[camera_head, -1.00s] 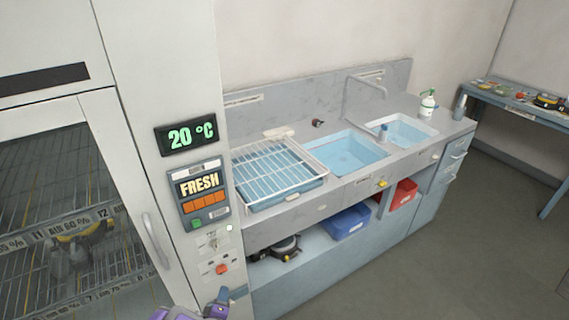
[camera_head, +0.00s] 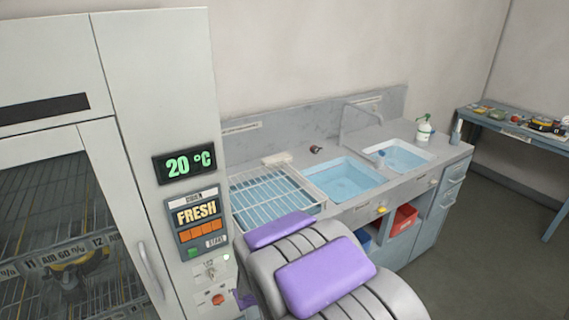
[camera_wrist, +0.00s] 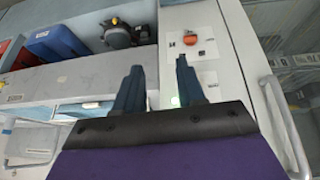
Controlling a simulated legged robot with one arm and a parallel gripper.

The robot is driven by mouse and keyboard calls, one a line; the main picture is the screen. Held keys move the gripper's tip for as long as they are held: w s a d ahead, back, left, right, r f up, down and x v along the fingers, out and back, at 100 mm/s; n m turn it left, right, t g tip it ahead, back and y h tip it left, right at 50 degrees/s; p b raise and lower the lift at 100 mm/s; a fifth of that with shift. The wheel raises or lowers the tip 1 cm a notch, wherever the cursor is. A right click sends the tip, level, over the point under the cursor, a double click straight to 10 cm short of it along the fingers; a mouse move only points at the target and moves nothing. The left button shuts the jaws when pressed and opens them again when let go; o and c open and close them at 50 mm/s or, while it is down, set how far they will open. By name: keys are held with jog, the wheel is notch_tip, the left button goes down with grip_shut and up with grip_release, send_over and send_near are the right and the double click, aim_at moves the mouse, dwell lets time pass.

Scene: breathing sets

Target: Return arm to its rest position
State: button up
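My arm (camera_head: 340,278), grey with purple pads, rises across the lower middle of the head view. It covers part of the counter and the shelf under it. My gripper (camera_wrist: 158,78) shows in the wrist view with its two dark blue fingers apart and nothing held between them. In that view the fingers stand out in front of the sink unit and the cabinet's control panel. The gripper is mostly hidden behind the arm in the head view.
A drying cabinet (camera_head: 150,60) stands close on the left, with its door handle (camera_head: 153,268). Beside it is a counter with a wire rack (camera_head: 265,192) and two blue basins (camera_head: 345,180). A red bin (camera_head: 403,220) sits below. The floor at right is clear.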

jog(key=s+d+r+m+g, duration=0.2)
jog(key=s+d+r, duration=0.3)
jog(key=s, duration=0.5)
jog(key=s+d+r+m+g+h, duration=0.1)
jog(key=s+d+r, duration=0.4)
jog(key=s+d, duration=0.5)
jog(key=s+d+r+m+g+h, duration=0.1)
jog(key=s+d+r+m+g, duration=0.2)
jog(key=s, duration=0.8)
jog(key=d+r, duration=0.2)
jog(key=d, duration=0.2)
jog(key=shift+s+d+r+g, duration=0.15)
jog(key=shift+s+d+g, duration=0.05)
jog(key=shift+d+g, duration=0.2)
jog(key=shift+a, duration=0.2)
